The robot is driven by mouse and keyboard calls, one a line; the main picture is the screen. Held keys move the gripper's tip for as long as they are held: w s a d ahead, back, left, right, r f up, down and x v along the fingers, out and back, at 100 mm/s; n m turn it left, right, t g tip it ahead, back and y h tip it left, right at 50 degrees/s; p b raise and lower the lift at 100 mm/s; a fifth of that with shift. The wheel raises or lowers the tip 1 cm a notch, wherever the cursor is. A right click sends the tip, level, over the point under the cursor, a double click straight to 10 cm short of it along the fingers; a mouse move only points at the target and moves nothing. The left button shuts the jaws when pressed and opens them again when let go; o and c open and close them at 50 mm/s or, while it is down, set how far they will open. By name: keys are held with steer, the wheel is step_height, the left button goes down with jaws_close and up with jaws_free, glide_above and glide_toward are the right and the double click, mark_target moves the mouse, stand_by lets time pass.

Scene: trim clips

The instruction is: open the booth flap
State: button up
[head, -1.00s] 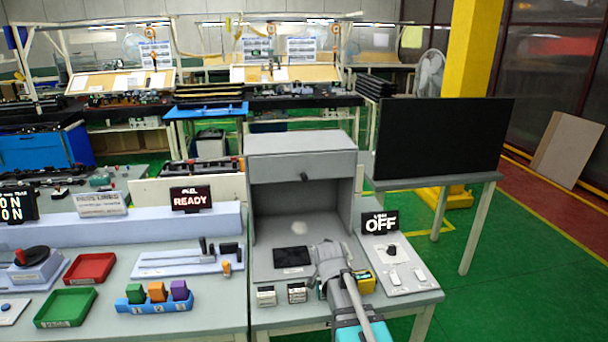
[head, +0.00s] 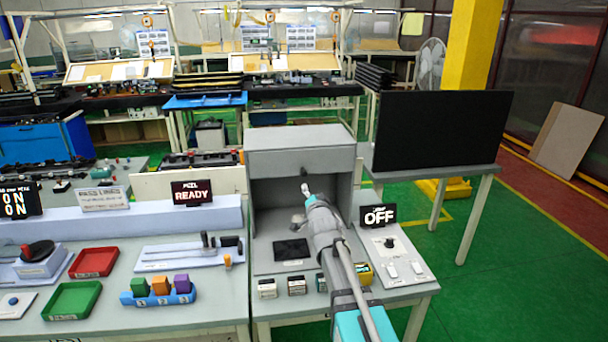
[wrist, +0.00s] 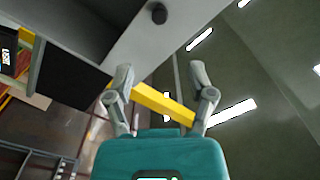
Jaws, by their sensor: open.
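The grey booth (head: 257,220) stands on the right part of the bench. Its flap (head: 275,164) is an upright panel across the upper front, with the dark opening below it. In the wrist view the flap (wrist: 190,28) crosses the top as a grey panel bearing a dark round knob (wrist: 159,13). My gripper (head: 305,187) is raised in front of the booth, around the flap's lower edge. In the wrist view my gripper (wrist: 161,70) is open and empty, its fingers spread apart. The knob lies beyond the fingertips, with no contact visible.
An OFF sign (head: 378,216) stands on a switch panel (head: 397,262) to the right. Small boxes (head: 267,288) line the bench front. A black screen (head: 440,132) stands behind right. A READY sign (head: 192,193) and coloured trays (head: 94,261) are left.

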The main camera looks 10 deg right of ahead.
mark_target(305, 174)
steer(key=shift+w, duration=0.1)
steer(key=w, duration=1.3)
steer(key=shift+w, duration=0.3)
jaws_close()
